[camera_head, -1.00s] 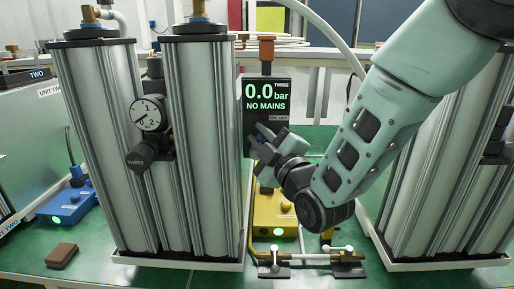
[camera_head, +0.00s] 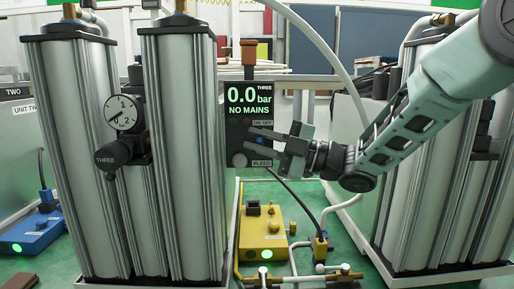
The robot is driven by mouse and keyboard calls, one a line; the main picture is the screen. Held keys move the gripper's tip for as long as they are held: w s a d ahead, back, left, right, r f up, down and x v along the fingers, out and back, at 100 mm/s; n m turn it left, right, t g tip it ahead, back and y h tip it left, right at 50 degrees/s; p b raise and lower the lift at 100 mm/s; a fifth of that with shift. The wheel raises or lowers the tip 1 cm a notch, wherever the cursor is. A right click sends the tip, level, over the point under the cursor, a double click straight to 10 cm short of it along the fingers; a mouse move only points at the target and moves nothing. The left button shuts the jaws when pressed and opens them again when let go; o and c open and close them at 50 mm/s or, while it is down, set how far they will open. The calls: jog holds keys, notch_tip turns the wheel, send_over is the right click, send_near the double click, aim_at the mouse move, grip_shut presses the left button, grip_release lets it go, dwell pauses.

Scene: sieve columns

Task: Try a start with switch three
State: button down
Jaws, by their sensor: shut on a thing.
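The display panel marked THREE (camera_head: 249,103) stands upright beside the left pair of silver columns. It reads 0.0 bar and NO MAINS in green. Below the readout is an ON OFF label, and lower down a BLEED label. My gripper (camera_head: 252,140) reaches in from the right, its two dark fingers spread one above the other at the panel front. They are shut on the switch (camera_head: 259,140), a small bluish part under the ON OFF label, mostly hidden by the fingers. The gauge (camera_head: 123,114) on the left columns has its needle near 0, above a black knob marked THREE (camera_head: 112,157).
A yellow box (camera_head: 262,228) with a lit green lamp sits below the panel. Brass pipes and valves (camera_head: 318,270) lie in front of it. A blue box (camera_head: 30,232) stands at the left. Silver columns (camera_head: 440,190) stand close on the right.

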jog(key=shift+g, duration=0.4)
jog(key=c, duration=1.3)
grip_release()
jog(key=b+v, duration=0.1)
jog(key=v, duration=0.6)
jog(key=shift+d+f, duration=0.15)
jog(key=shift+d, duration=0.1)
jog(key=shift+s, duration=0.1)
